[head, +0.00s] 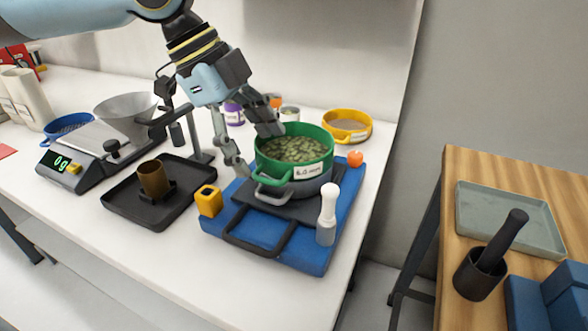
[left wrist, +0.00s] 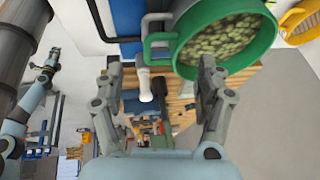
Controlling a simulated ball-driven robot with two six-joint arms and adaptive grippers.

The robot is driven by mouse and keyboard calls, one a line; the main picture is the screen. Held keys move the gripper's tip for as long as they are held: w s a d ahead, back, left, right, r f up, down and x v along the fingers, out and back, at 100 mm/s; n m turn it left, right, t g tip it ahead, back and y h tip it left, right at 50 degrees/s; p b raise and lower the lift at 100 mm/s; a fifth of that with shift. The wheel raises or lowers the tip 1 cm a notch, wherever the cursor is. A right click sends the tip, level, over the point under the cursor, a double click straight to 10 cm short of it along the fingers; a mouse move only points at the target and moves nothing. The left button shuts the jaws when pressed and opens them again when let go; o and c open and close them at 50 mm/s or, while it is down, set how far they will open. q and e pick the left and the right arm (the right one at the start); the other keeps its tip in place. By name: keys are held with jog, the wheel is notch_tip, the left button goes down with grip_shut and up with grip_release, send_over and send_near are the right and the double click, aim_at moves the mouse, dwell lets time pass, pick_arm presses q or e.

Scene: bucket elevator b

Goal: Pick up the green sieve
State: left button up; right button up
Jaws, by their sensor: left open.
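The green sieve (head: 318,164) is a round green ring with a white label, full of greenish pieces. It sits on a grey pan (head: 315,188) on the blue-based shaker (head: 285,248). In the left wrist view the sieve (left wrist: 266,48) is at upper right, beyond the open fingers (left wrist: 158,82); contact is unclear. My right gripper (left wrist: 50,60) shows small at the left there.
A yellow sieve (head: 347,127) stands behind right. A black tray (head: 140,210) with a brown cup (head: 153,180) and a scale (head: 80,165) are left. The wooden table (head: 465,165) is right.

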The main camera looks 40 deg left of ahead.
pick_arm(q)
jog(key=shift+d+f, duration=0.1)
jog(key=shift+f, duration=0.1)
jog(key=x, duration=0.1)
jog(key=b+x, duration=0.1)
jog(key=x, duration=0.1)
jog(key=shift+w+d+f, duration=0.1)
jog(key=shift+w+f, duration=0.1)
jog(key=shift+w, duration=0.1)
jog(key=shift+w+d+f+b, duration=0.15)
jog(key=shift+f+b, duration=0.2)
jog(key=shift+f, duration=0.25)
pick_arm(e)
jog(key=shift+w+d+f, duration=0.15)
jog(key=shift+f, duration=0.75)
pick_arm(q)
jog(key=c, duration=1.3)
jog(key=shift+c, duration=0.5)
pick_arm(e)
jog(key=shift+w, duration=0.1)
pick_arm(q)
jog(key=shift+r, duration=0.15)
